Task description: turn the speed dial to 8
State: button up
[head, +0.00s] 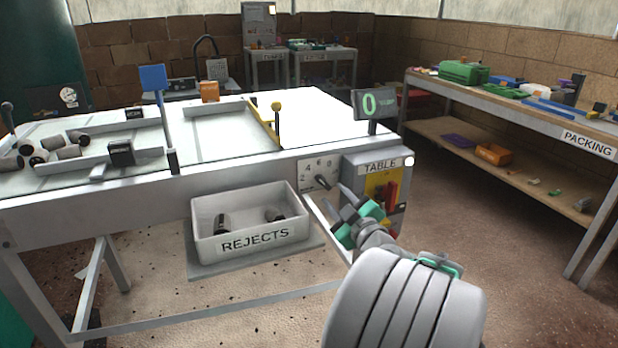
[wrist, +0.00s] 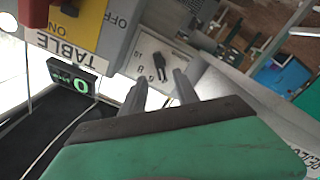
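The speed dial (head: 322,182) is a dark knob on a pale plate with printed numbers, on the front of the table beside the grey switch box. The wrist view shows the dial (wrist: 159,60) beyond my fingertips, upside down. Which number it points at is too small to tell. The display (head: 370,104) above reads a green 0; it also shows in the wrist view (wrist: 70,82). My gripper (head: 336,199) is in front of the dial and a little to its right. Its two fingers (wrist: 160,85) are apart and empty, with the knob seen between and beyond them, not gripped.
The switch box (head: 378,185) labelled TABLE, with a red switch on a yellow panel, stands close right of the dial. A REJECTS bin (head: 248,240) holding dark plugs sits left and below. A packing bench (head: 540,110) stands at the right, with clear floor between.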

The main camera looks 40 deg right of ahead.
aim_at(325, 184)
jog(key=x, duration=0.8)
jog(key=shift+w, duration=0.1)
jog(key=shift+c, duration=0.2)
grip_shut()
